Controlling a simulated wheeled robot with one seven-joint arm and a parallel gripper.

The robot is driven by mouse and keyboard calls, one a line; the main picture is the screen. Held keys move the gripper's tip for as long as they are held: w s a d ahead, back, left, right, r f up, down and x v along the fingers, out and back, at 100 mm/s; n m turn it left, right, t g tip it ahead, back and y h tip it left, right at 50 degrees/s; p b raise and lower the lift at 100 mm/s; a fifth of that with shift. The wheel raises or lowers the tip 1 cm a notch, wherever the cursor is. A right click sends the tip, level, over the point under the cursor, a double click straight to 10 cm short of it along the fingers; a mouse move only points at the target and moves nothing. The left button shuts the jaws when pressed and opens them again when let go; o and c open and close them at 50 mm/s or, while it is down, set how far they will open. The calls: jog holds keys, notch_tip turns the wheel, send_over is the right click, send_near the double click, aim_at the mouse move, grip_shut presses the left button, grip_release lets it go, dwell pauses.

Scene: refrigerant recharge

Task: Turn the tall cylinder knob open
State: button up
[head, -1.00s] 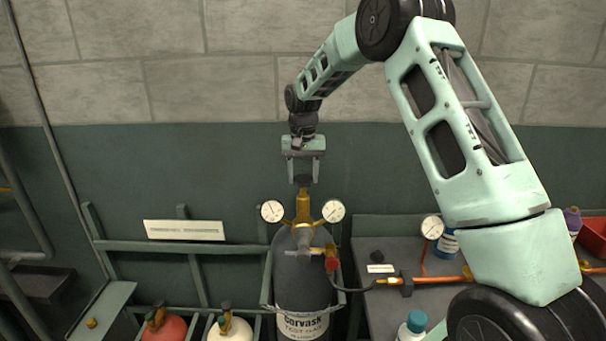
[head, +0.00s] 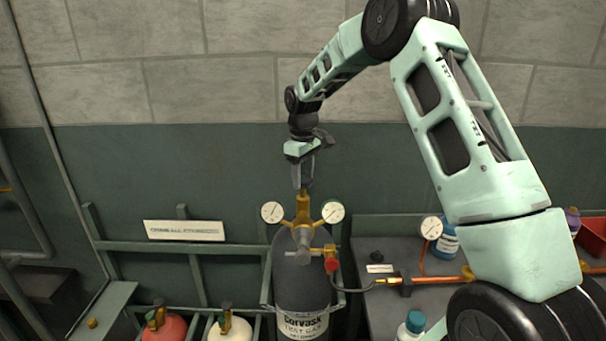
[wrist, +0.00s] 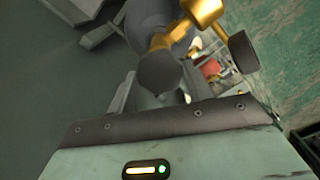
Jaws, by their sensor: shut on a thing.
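The tall dark grey cylinder (head: 300,280) stands upright against the wall with a brass valve (head: 303,212) on top. Its small dark knob (head: 306,186) sits at the top of the valve stem and is largely covered by the fingers. My gripper (head: 302,182) points down over the knob and is shut on it, with its body turned at an angle. In the wrist view, brass parts (wrist: 205,12) and dark round parts show beyond the gripper's edge. I cannot clearly pick out the knob there.
Two white-faced gauges (head: 272,212) (head: 333,212) flank the valve closely. A red fitting (head: 331,262) with a dark hose is on the right. Shorter red (head: 165,329) and cream (head: 231,328) cylinders stand at lower left. A grey bench (head: 375,305) is on the right.

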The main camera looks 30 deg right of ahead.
aim_at(303, 179)
jog(key=n+p, duration=0.1)
jog(key=n, duration=0.4)
jog(key=shift+r+n, duration=0.1)
jog(key=shift+n, duration=0.2)
jog(key=shift+n+p, duration=0.45)
jog(key=shift+n, duration=1.85)
jog(key=o, duration=1)
notch_tip(303, 179, up, 17)
jog(key=b, duration=0.4)
jog(key=shift+r, duration=0.15)
